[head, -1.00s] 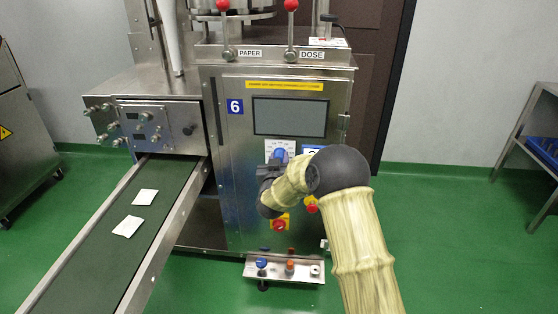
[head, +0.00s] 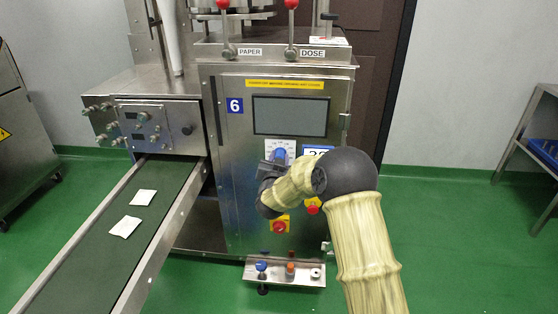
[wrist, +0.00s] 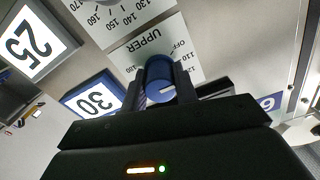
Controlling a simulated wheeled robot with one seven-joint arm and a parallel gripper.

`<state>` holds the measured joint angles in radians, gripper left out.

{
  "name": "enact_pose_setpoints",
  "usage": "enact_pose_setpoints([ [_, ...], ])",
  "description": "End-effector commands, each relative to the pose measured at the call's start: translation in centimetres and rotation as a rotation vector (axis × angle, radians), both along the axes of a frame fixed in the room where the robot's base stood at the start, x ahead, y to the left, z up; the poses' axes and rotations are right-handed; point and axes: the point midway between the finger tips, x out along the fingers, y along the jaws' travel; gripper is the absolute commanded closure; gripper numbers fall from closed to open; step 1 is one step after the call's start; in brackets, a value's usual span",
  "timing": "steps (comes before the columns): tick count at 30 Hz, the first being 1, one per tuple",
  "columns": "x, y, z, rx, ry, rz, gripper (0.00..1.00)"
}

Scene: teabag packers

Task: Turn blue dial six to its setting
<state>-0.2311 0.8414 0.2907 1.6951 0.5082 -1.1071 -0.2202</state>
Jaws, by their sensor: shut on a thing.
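The blue dial (head: 279,156) sits on a white scale plate on the front of the steel machine marked with a blue 6 (head: 235,106). In the wrist view the dial (wrist: 160,80) shows a white pointer line, and its plate reads UPPER (wrist: 143,44), with OFF and numbers around it. My gripper (wrist: 160,88) is shut on the dial, one finger on each side. In the head view my gripper (head: 274,164) is at the dial, partly hidden by my own wrist. Much of the scale is covered by the dial and fingers.
A red button on yellow (head: 279,226) is below. A dark screen (head: 290,116) is above. A green conveyor (head: 100,245) with two white packets runs at left.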

Motion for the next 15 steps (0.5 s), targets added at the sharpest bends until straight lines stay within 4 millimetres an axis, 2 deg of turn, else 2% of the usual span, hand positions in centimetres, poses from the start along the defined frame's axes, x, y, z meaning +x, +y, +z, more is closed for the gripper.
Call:
enact_pose_setpoints([
  [5, -0.03, 0.04, -0.05, -0.001, 0.001, 0.0, 0.94],
  [6, -0.03, 0.04, -0.05, -0.001, 0.001, 0.0, 0.67],
  [9, -0.03, 0.03, -0.06, -0.001, 0.001, 0.0, 0.49],
  [15, -0.01, 0.01, -0.04, -0.002, 0.001, 0.0, 0.49],
])
